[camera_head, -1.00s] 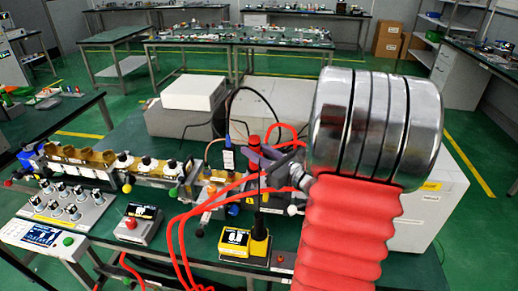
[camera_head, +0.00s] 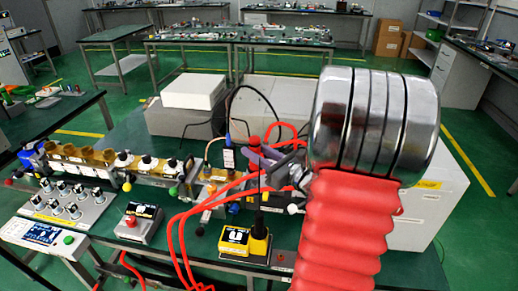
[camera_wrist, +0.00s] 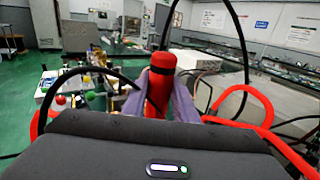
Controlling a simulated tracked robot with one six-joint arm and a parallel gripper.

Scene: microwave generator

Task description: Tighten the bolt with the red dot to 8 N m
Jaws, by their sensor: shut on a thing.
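My gripper (camera_head: 266,158) has purple fingers, shut on the red handle of an upright tool. The red handle (camera_wrist: 159,85) stands between both fingers in the wrist view, with a black band near its top. In the head view its red top (camera_head: 254,141) shows above the fingers. A dark shaft below lines up with a yellow and black holder (camera_head: 259,243); I cannot tell whether the tool is seated in it. A yellow box with a small display (camera_head: 236,238) is beside the holder. The bolt with the red dot cannot be made out.
Red cables (camera_head: 181,235) loop near the gripper. A brass and black assembly (camera_head: 145,165) runs left along the green bench. White cabinets (camera_head: 195,92) stand behind.

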